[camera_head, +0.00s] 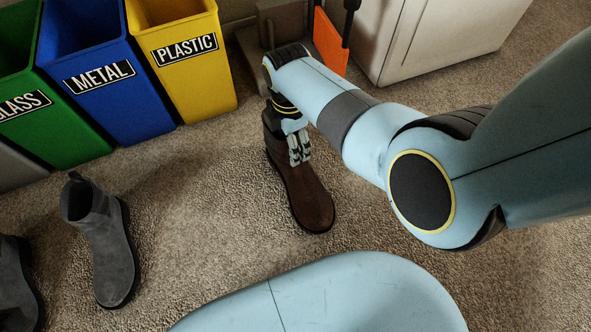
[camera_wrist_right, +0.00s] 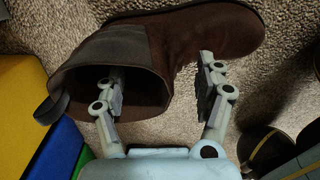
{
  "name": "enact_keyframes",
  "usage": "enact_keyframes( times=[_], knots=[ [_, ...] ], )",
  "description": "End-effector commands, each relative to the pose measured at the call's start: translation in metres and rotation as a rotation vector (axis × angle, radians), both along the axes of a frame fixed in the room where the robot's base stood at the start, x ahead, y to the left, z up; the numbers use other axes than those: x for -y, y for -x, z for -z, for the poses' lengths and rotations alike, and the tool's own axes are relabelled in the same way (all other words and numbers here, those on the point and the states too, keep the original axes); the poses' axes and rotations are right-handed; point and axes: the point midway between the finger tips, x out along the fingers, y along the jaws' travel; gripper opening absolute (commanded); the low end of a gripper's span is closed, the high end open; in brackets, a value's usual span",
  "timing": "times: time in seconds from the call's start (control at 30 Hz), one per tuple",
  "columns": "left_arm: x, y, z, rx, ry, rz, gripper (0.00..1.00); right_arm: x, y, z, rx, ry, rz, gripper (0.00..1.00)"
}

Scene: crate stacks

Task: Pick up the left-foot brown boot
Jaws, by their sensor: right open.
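My right gripper (camera_head: 299,148) is open at the boot's shaft. In the right wrist view the gripper (camera_wrist_right: 161,70) has one finger at the shaft opening, seemingly inside it, and the other outside by the front of the ankle. Whether either finger touches is unclear. My left gripper is not in view.
A grey boot (camera_head: 104,247) stands on the carpet at the left, with another dark boot (camera_head: 14,285) at the left edge. Green (camera_head: 75,140), blue (camera_head: 145,112) and yellow (camera_head: 205,85) bins stand behind. A pale cabinet (camera_head: 440,40) stands at the back right.

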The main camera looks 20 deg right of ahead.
Motion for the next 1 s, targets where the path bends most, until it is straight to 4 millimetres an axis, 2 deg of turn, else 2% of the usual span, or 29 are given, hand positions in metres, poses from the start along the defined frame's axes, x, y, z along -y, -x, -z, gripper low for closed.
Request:
enact_keyframes(
  times=[0.07, 0.6, 1.0],
  knots=[
    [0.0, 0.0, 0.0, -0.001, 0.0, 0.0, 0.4, -0.0001, -0.0002, -0.0003, 0.0, 0.0, 0.0, 0.71],
    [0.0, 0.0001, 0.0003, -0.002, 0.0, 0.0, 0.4, 0.0, -0.0017, -0.0006, 0.005, -0.001, 0.0, 0.0],
    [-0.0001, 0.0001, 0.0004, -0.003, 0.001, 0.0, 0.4, -0.0001, -0.0014, -0.001, 0.003, 0.0, 0.0, 0.0]
  ],
)
